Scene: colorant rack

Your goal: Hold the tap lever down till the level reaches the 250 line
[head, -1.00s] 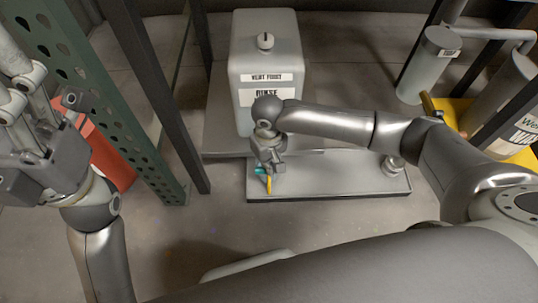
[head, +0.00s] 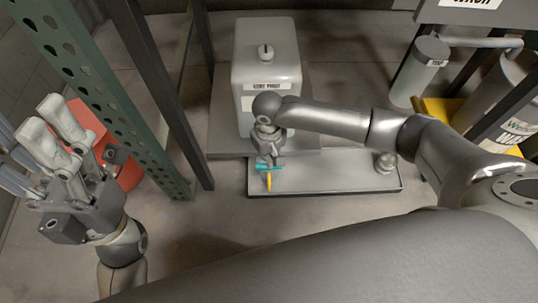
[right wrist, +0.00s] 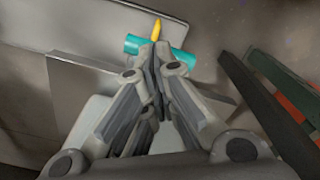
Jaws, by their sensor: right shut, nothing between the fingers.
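The grey-white container (head: 266,68) stands at the back centre in the head view, a label on its front. A teal bar (head: 276,167) and a yellow lever-like piece (head: 269,182) show below it, above the tray; they look like the tap. My right gripper (head: 267,160) is shut and empty, its tips at this tap. In the right wrist view the shut fingertips (right wrist: 154,48) lie over the teal bar (right wrist: 183,58), with the yellow piece (right wrist: 157,29) just beyond. Contact cannot be told. My left gripper (head: 52,122) is raised at the left, away from the tap. No liquid level or 250 line shows.
The grey tray (head: 340,183) lies in front of the container, a small metal cylinder (head: 386,163) at its right. Dark posts and a green perforated upright (head: 108,98) stand at left, a red bin (head: 125,172) behind. Grey cylinders (head: 420,72) and yellow surfaces are at right.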

